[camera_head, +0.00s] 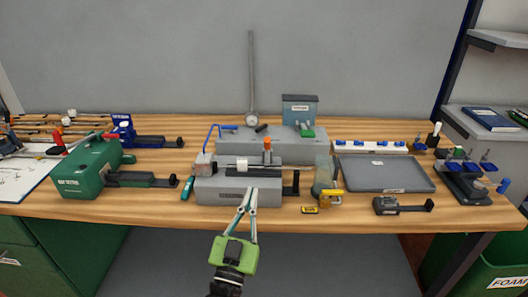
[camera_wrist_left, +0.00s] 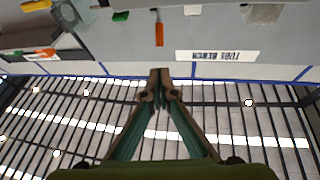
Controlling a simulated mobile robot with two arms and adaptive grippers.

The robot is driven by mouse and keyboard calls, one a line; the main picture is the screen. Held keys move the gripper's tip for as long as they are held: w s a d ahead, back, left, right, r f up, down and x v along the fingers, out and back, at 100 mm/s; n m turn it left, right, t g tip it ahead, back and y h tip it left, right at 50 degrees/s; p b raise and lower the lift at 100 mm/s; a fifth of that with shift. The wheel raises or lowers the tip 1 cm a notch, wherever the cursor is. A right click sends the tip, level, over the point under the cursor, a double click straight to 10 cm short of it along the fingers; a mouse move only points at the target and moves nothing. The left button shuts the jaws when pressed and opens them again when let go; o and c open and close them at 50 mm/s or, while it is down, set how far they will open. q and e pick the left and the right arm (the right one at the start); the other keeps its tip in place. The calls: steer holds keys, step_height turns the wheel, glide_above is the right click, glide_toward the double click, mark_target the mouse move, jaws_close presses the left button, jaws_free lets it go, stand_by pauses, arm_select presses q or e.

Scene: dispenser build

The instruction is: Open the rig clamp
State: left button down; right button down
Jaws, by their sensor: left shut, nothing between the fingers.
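A grey rig block (camera_head: 215,191) stands at the front middle of the bench, with a white cylinder (camera_head: 242,165) on top. An upright orange-topped lever (camera_head: 267,150), apparently the rig clamp handle, rises behind the cylinder. An orange handle (camera_wrist_left: 159,34) also shows in the left wrist view, beyond the fingertips. My left gripper (camera_head: 250,190) is in front of the block's front face, its green body below the bench edge. Its fingertips meet in the left wrist view (camera_wrist_left: 159,74), shut and empty. I cannot tell whether they touch the block. My right gripper is not in view.
A green machine (camera_head: 85,170) stands on the left. A clear jug-like item with a yellow part (camera_head: 328,180) and a grey tray (camera_head: 385,174) are to the right. A grey unit (camera_head: 295,150) with a tall rod stands behind. The front bench strip is mostly clear.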

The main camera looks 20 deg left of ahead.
arm_select(q)
steer(key=p, duration=0.4)
glide_toward(266, 139)
steer(key=x, duration=0.5)
steer(key=shift+w+d+f, duration=0.1)
steer(key=shift+w+f, duration=0.05)
steer(key=shift+f, duration=0.15)
steer(key=shift+w+r, duration=0.2)
steer(key=shift+w, duration=0.5)
steer(key=shift+w+r+g+p, duration=0.35)
steer(key=shift+r+g+p, duration=0.35)
steer(key=shift+p, duration=1.15)
steer(key=w+r+p, duration=0.1)
steer(key=w+a+r+p, duration=0.1)
steer(key=p, duration=0.1)
steer(key=shift+w, duration=0.3)
steer(key=shift+a+x, duration=0.25)
steer(key=shift+x, duration=1)
steer(key=shift+w+a+r+b, duration=0.1)
steer(key=shift+w+a+b, duration=0.1)
steer(key=shift+w+b, duration=0.4)
steer(key=shift+w+a+r+b, duration=0.1)
steer(key=shift+w+a+b, duration=0.2)
steer(key=shift+w, duration=0.45)
steer(key=shift+w+a+b, duration=0.15)
steer(key=shift+w+b, duration=0.35)
steer(key=shift+w, duration=0.2)
